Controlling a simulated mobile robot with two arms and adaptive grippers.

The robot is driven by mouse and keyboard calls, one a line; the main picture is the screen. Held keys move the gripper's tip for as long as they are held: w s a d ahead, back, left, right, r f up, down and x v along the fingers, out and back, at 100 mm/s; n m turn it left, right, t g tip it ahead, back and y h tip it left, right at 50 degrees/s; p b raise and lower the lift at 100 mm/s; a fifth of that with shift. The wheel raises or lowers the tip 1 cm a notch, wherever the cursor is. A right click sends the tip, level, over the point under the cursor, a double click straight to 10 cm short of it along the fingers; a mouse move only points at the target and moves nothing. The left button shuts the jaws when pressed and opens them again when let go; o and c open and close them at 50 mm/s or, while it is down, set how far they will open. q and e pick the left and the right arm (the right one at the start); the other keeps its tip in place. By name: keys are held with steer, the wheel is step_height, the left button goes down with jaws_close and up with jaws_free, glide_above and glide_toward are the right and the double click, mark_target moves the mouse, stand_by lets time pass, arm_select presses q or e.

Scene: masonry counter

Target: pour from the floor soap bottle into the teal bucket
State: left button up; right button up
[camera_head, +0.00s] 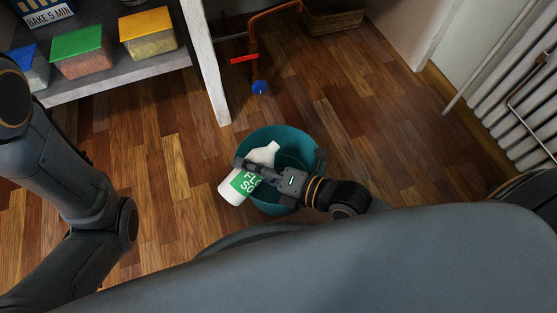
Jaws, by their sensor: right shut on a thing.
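The teal bucket (299,137) stands on the wooden floor in front of my body. The floor soap bottle (232,192) is white with a green label. It is tilted over the bucket's left side, with its narrower upper end up and to the right, over the opening. My right gripper (254,172) is shut on the bottle and covers part of its label and part of the bucket.
A shelf (120,82) at the upper left holds containers with blue, green (80,52) and yellow (147,32) lids. A white post (205,62) stands beside it. A wicker basket (335,20) is at the back. A radiator (515,90) is at the right. Floor right of the bucket is clear.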

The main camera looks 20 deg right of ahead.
steer(key=shift+b, duration=0.3)
steer(key=shift+f+m+y+b, duration=0.2)
steer(key=shift+m+y+b, duration=0.25)
steer(key=shift+m+b, duration=0.2)
steer(key=shift+f+m+y+b, duration=0.15)
steer(key=shift+m+y+b, duration=0.35)
steer(key=shift+m, duration=0.25)
stand_by(4.1)
steer(key=shift+d+r+m+t, duration=0.1)
steer(key=shift+r+m+t, duration=0.2)
steer(key=shift+r+m, duration=0.1)
stand_by(1.6)
